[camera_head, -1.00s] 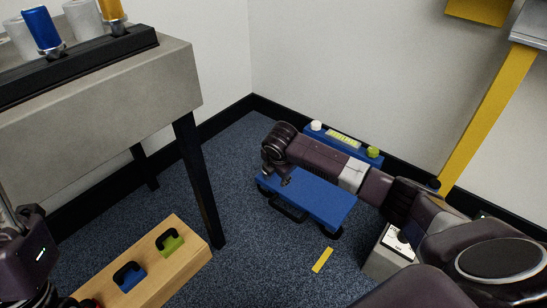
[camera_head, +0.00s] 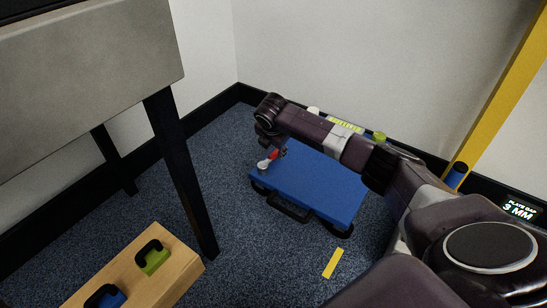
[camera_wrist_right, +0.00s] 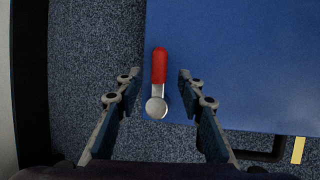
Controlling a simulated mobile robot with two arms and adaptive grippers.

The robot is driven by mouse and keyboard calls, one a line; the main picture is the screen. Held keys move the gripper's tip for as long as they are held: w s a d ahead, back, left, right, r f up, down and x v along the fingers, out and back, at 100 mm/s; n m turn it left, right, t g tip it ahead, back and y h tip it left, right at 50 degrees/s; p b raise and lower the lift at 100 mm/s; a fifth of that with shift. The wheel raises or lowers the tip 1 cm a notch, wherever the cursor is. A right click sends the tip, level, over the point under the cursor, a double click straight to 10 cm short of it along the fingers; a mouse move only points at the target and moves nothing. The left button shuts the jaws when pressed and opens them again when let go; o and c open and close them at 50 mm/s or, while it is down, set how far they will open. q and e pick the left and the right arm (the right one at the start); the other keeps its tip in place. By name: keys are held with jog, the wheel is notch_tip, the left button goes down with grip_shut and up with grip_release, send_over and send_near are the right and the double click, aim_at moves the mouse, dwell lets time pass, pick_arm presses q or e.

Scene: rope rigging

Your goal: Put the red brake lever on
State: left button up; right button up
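The red brake lever (camera_wrist_right: 159,66) has a red handle and a round silver end. In the right wrist view it lies at the left edge of the blue platform, between the two fingers of my right gripper (camera_wrist_right: 160,75). The fingers stand apart, with a gap on each side of the lever. In the head view the lever (camera_head: 273,155) shows partly, just below my right gripper (camera_head: 277,145), at the platform's far left corner. My left gripper is out of view.
The blue platform (camera_head: 310,187) stands low on the carpet. A wooden block (camera_head: 172,270) with a green clip (camera_head: 154,260) and a blue clip (camera_head: 107,299) is at lower left. A grey table (camera_head: 90,75) is at left. A yellow post (camera_head: 505,95) rises at right.

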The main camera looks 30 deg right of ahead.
aim_at(274, 154)
jog(key=shift+b+x, duration=1.65)
jog(key=shift+x, duration=0.9)
grip_shut()
